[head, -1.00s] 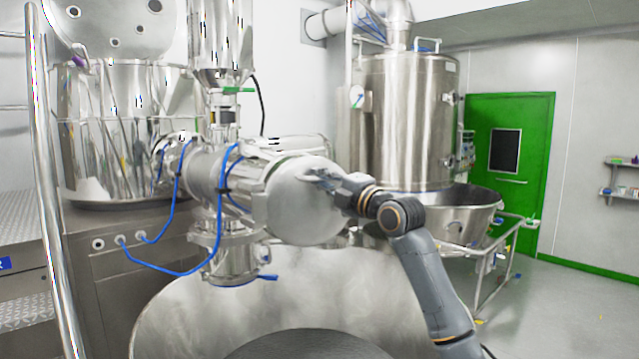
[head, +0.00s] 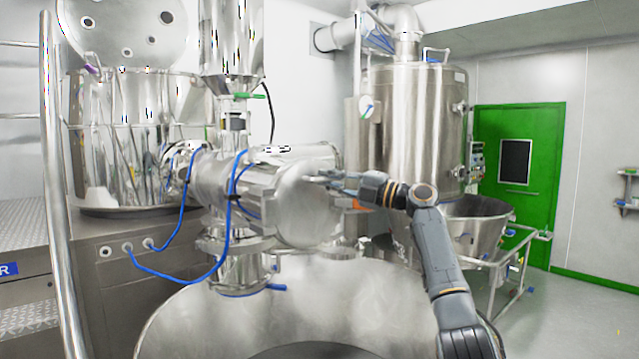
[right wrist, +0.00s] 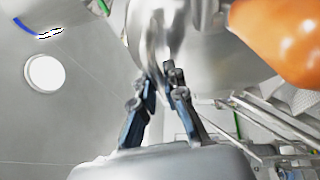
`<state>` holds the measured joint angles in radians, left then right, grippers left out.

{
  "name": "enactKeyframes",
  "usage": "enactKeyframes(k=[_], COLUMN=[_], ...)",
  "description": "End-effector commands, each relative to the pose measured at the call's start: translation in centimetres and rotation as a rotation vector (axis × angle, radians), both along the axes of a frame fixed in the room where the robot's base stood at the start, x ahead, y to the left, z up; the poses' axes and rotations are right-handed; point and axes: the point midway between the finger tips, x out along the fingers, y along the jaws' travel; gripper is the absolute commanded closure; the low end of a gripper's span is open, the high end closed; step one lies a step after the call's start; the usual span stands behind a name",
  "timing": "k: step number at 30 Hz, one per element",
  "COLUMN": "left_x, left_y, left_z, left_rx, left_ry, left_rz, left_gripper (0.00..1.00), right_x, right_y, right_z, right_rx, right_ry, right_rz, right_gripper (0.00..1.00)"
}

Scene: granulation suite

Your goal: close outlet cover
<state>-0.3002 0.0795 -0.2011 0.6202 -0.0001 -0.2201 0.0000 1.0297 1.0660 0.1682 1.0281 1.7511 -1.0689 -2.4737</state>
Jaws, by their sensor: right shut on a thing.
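The outlet cover (head: 306,212) is a round, polished metal lid at the right end of the horizontal outlet housing (head: 212,178). Its outer face is turned partly to the right in the head view. My right gripper (head: 322,177) comes in from the right and is shut on the cover near its upper right edge. In the right wrist view, the two fingers of my right gripper (right wrist: 158,82) meet at the curved metal of the cover (right wrist: 150,40). The exact grip point is small and partly hidden by the fingers. My left gripper is in neither view.
A large round metal vessel (head: 200,325) stands below the cover. Blue hoses (head: 232,215) run along the housing. A steel tank (head: 418,125) and a wheeled bowl (head: 478,217) stand behind my right arm. An orange part (right wrist: 280,35) is close to the right wrist. Open floor lies right.

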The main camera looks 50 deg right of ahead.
Motion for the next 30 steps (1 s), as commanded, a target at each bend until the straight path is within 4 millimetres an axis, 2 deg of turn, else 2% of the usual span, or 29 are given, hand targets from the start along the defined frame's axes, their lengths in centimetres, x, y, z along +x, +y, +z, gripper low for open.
enactKeyframes(k=[15,16,19,30], left_x=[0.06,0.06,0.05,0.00], left_y=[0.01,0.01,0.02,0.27], left_z=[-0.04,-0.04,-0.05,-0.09], left_rx=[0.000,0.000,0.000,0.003], left_ry=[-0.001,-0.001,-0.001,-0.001], left_rz=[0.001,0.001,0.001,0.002], left_gripper=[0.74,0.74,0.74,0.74], right_x=[-0.30,-0.30,-0.30,-0.47], right_y=[-0.43,-0.43,-0.43,-0.52], right_z=[0.21,0.21,0.19,-0.03], right_rx=[0.002,0.003,0.003,0.002], right_ry=[-0.005,-0.005,-0.004,0.000], right_rz=[0.010,0.009,0.009,0.009], right_gripper=[1.00,0.87,0.67,0.65])
